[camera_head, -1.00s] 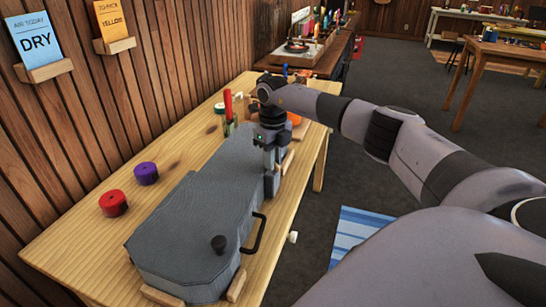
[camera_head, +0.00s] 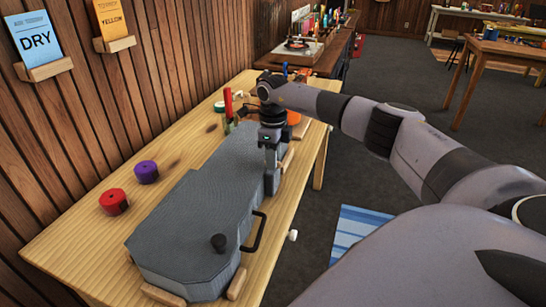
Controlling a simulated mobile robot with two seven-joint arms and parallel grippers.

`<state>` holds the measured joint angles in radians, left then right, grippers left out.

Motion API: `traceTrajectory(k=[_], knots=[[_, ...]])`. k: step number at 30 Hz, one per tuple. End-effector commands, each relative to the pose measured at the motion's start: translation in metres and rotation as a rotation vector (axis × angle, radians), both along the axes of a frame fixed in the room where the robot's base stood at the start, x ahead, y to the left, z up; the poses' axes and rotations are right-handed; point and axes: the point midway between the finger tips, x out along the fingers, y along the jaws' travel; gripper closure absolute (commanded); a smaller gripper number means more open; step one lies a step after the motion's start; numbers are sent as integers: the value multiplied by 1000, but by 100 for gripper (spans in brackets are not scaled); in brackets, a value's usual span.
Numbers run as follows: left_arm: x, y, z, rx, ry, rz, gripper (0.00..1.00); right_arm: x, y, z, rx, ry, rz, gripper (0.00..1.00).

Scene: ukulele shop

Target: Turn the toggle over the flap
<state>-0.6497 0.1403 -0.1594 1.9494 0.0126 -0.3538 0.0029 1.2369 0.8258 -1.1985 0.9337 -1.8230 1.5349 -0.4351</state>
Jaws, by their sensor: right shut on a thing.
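A grey, closed instrument case (camera_head: 195,215) lies along the wooden bench, with a black handle (camera_head: 256,233) on its right side. My right gripper (camera_head: 270,188) points down at the case's right edge, beyond the handle. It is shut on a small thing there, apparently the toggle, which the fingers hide. I cannot make out the flap or the toggle's angle under the fingers. My left gripper is not in view.
Red (camera_head: 113,201) and purple (camera_head: 146,172) rolls lie left of the case. A red-topped upright item (camera_head: 228,103) and an orange object (camera_head: 294,117) are at the bench's far end. Wooden blocks (camera_head: 237,284) sit against the case. The left front of the bench is clear.

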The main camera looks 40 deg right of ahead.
Motion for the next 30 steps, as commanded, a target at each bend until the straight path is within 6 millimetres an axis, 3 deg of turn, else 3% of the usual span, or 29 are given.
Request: traceTrajectory(k=[7, 8, 9, 10, 20, 30], knots=[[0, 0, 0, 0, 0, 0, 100, 1, 0, 2, 0, -7, 2, 100], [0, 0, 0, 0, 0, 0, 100, 1, 0, 2, 0, -7, 2, 75], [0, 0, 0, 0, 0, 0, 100, 1, 0, 2, 0, -7, 2, 62], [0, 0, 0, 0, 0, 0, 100, 1, 0, 2, 0, -6, 2, 55], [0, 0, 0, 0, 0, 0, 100, 1, 0, 3, 0, -2, 1, 55], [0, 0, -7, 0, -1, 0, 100, 1, 0, 53, 0, -7, 1, 55]])
